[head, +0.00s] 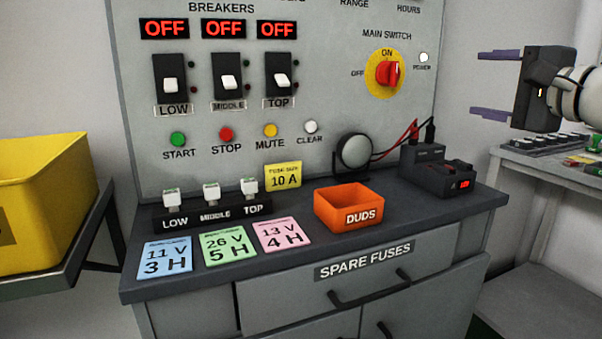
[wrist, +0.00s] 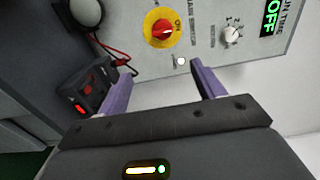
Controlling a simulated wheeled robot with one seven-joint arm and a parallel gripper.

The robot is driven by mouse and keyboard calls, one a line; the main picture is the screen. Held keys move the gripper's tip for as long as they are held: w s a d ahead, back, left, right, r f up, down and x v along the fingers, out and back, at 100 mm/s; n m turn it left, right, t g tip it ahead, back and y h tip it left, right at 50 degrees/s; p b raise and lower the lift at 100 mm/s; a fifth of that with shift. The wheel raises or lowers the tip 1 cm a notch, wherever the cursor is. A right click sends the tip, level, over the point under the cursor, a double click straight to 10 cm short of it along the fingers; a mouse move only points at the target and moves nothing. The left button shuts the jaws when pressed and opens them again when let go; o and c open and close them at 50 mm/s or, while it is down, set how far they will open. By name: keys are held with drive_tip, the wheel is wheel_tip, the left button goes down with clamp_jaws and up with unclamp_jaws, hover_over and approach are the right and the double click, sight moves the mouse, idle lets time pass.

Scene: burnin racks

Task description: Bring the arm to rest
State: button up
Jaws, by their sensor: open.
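My gripper (head: 492,84) is at the upper right of the head view, held out in the air to the right of the grey control panel (head: 330,90). Its two purple fingers point left and stand wide apart with nothing between them. In the wrist view my gripper (wrist: 160,78) also shows open and empty, with the panel beyond its fingertips. The red main switch (head: 389,73) on its yellow disc points to ON; it also shows in the wrist view (wrist: 161,31).
A dark cabinet top (head: 300,232) holds an orange DUDS box (head: 347,208), a black device with a red display (head: 440,175), a round lamp (head: 354,152) and coloured cards. A yellow bin (head: 40,200) stands left. A bench with parts (head: 545,160) lies below my gripper. Three breakers read OFF.

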drive_tip(key=s+a+f+n+g, duration=0.1)
drive_tip(key=s+a+f+g, duration=0.1)
drive_tip(key=a+f, duration=0.2)
drive_tip(key=s+a+f+n+g+h, duration=0.1)
drive_tip(key=a+f, duration=0.3)
drive_tip(key=f, duration=0.5)
drive_tip(key=s+a+f+n+g, duration=0.3)
drive_tip(key=a+f, duration=0.1)
drive_tip(key=f, duration=0.2)
drive_tip(key=shift+s+a+f+g, duration=0.15)
drive_tip(key=shift+s+f+g, duration=0.25)
drive_tip(key=s+a+f+n+g+h, duration=0.1)
drive_tip(key=s+f+n+g+h, duration=0.1)
drive_tip(key=s+f+n, duration=0.2)
drive_tip(key=s+a+f+n+g+h, duration=0.1)
drive_tip(key=s+f+n+g+h, duration=0.1)
drive_tip(key=s+f, duration=0.7)
wheel_tip(320, 180, down, 7)
drive_tip(key=n+h, duration=0.1)
drive_tip(key=n, duration=0.1)
drive_tip(key=shift+s+n+h, duration=0.3)
drive_tip(key=shift+s, duration=0.1)
drive_tip(key=shift+a+r, duration=0.1)
drive_tip(key=shift+r, duration=0.05)
drive_tip(key=shift+c, duration=0.5)
